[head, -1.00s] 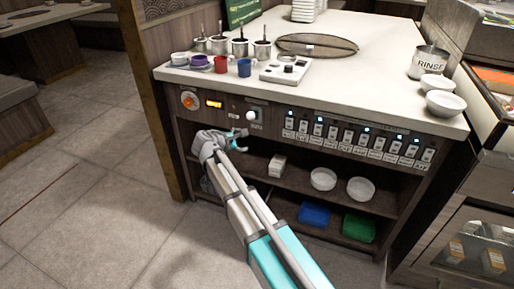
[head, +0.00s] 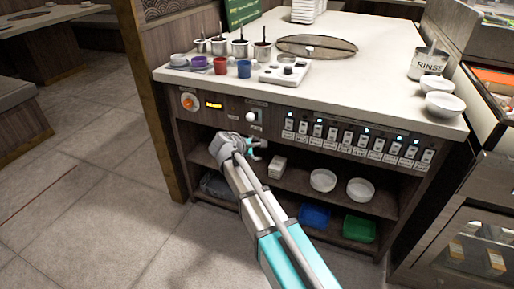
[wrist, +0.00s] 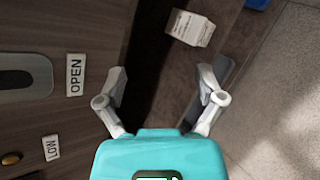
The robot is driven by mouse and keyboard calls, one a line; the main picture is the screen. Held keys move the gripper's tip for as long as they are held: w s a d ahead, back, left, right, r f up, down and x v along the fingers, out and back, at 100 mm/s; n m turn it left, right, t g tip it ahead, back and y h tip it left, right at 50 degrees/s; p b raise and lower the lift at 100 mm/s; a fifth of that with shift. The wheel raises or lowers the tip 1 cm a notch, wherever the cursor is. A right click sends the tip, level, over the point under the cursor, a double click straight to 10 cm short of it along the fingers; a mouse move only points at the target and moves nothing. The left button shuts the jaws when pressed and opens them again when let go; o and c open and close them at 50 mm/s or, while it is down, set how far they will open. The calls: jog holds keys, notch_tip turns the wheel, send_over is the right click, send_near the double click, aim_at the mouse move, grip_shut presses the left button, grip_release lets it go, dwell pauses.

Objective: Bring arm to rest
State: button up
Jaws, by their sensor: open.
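My gripper (head: 256,149) is in front of the counter's front panel, just below the white knob (head: 253,117), at the height of the open shelf. In the wrist view my gripper (wrist: 163,88) shows two grey fingers spread wide apart with nothing between them. My arm reaches up from the bottom of the head view and partly hides the shelves. The wrist view is turned and shows the panel with OPEN (wrist: 75,75) and LOW (wrist: 51,147) labels at the left.
The counter (head: 390,88) holds small cups, sauce wells, a round mesh (head: 316,46), a RINSE can (head: 429,64) and white bowls. A white box (head: 277,165) and bowls stand on the shelf. Floor at the left is clear.

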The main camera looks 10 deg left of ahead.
jog(key=s+d+f+m+g+y+p, duration=0.1)
jog(key=s+d+f+m+g, duration=0.15)
jog(key=s+d+m, duration=0.4)
jog(key=s+d+f+m+g+y, duration=0.1)
jog(key=s+d+f+m+g, duration=0.15)
jog(key=d, duration=0.75)
jog(key=s+d+f+m+g+y+p, duration=0.1)
jog(key=s+d+m+g+y, duration=0.2)
jog(key=s, duration=0.4)
jog(key=s+d+m+g+y, duration=0.1)
jog(key=s+d+m+y, duration=0.1)
jog(key=s+d+m, duration=0.4)
notch_tip(320, 180, up, 38)
jog(key=p, duration=3.8)
jog(key=shift+s+a+n, duration=0.2)
jog(key=shift+s+n, duration=0.1)
jog(key=shift+s, duration=0.15)
